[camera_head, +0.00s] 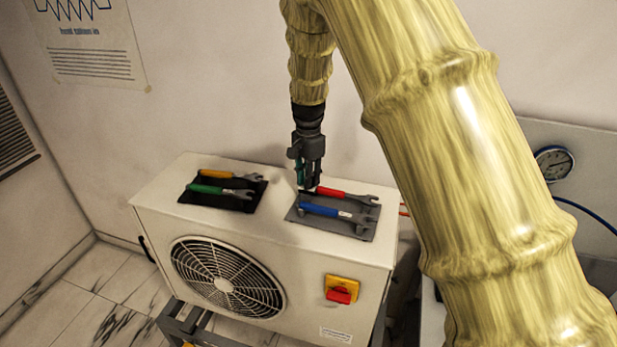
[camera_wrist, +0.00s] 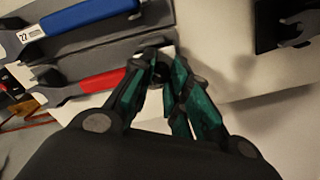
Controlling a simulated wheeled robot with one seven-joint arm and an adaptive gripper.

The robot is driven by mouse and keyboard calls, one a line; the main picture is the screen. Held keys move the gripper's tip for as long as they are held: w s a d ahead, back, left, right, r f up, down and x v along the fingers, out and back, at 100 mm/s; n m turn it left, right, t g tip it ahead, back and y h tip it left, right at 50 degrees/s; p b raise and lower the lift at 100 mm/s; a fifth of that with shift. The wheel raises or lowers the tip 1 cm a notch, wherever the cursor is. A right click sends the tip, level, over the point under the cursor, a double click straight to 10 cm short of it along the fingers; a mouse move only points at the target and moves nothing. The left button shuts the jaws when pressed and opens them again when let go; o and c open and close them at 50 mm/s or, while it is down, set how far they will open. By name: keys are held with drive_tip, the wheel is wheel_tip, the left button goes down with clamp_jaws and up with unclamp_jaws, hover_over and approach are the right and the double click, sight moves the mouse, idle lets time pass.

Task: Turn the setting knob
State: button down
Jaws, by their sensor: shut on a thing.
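My gripper (camera_head: 307,186) points down at the top of a white fan unit (camera_head: 165,190), by the left end of a red-handled wrench (camera_head: 332,192). In the wrist view its fingertips (camera_wrist: 163,66) close together on a small dark thing at the edge of the grey tray (camera_wrist: 125,48). The fingers hide most of that thing, and I cannot tell whether it is a knob or the wrench's end. A red switch handle (camera_head: 339,295) on a yellow plate (camera_head: 343,282) sits on the unit's front, apart from my gripper. I see no clearly marked setting knob.
A blue-handled wrench (camera_head: 322,210) lies beside the red one on the grey tray. Yellow (camera_head: 215,174) and green (camera_head: 206,189) wrenches lie on a dark tray to the left. The fan grille (camera_head: 226,277) faces front. A round gauge (camera_head: 553,163) hangs at the right.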

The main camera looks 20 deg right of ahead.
drive_tip(key=c, duration=1.3)
unclamp_jaws()
drive_tip(key=shift+c, duration=0.2)
drive_tip(key=shift+r, duration=0.1)
wheel_tip(320, 180, up, 12)
